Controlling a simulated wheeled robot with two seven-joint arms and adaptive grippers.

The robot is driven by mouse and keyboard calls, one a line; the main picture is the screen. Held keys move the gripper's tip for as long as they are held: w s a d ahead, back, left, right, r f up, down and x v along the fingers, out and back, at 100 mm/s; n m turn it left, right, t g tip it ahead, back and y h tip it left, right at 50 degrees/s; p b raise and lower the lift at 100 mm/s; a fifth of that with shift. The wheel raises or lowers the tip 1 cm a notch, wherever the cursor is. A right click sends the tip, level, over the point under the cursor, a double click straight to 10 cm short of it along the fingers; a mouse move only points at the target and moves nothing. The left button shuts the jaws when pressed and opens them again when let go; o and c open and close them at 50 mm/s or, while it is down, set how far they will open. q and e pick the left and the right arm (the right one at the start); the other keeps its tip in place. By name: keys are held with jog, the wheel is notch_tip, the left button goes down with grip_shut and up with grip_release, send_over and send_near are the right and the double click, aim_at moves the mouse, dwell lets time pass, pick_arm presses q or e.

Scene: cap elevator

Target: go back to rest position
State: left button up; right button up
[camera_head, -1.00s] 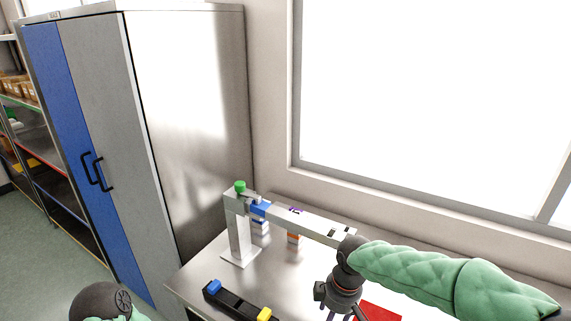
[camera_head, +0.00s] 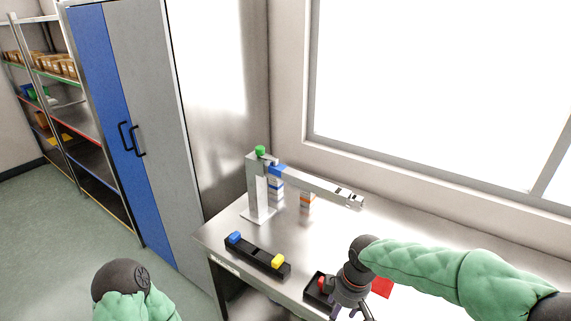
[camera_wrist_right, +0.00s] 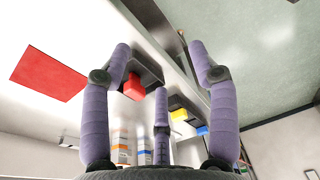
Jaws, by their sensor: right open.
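My right gripper (camera_head: 350,300) is open and empty, with its purple fingers spread in the right wrist view (camera_wrist_right: 160,60). It hangs over the front right of the metal table (camera_head: 225,236), in front of a small dark box (camera_head: 314,290) with a red block (camera_head: 322,284) in it. The red block also shows between the fingers in the right wrist view (camera_wrist_right: 134,87). It is apart from the metal stand (camera_head: 257,190) with a long beam (camera_head: 315,184) and green knob (camera_head: 260,151). Only a green and black part of my left arm shows at the lower left; its gripper is out of view.
A black tray (camera_head: 256,258) holds a blue block (camera_head: 234,238) and a yellow block (camera_head: 278,261) near the table's front edge. Blue-white (camera_head: 276,191) and orange-white (camera_head: 307,203) stacks stand below the beam. A red sheet (camera_head: 383,286) lies right. A tall cabinet (camera_head: 155,110) stands left.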

jog(key=s+a+f+m+y+b, duration=0.1)
jog(key=s+a+f+m, duration=0.15)
jog(key=f, duration=0.75)
jog(key=s+a+f+m+y, duration=0.1)
jog(key=s+f+m, duration=0.25)
jog(key=f, duration=0.75)
jog(key=s+f+m+b, duration=0.1)
jog(key=s+f+m, duration=0.5)
jog(key=s+f, duration=0.4)
jog(key=shift+s+a+f+m, duration=0.2)
jog(key=shift+f+m, duration=0.2)
jog(key=shift+f, duration=0.45)
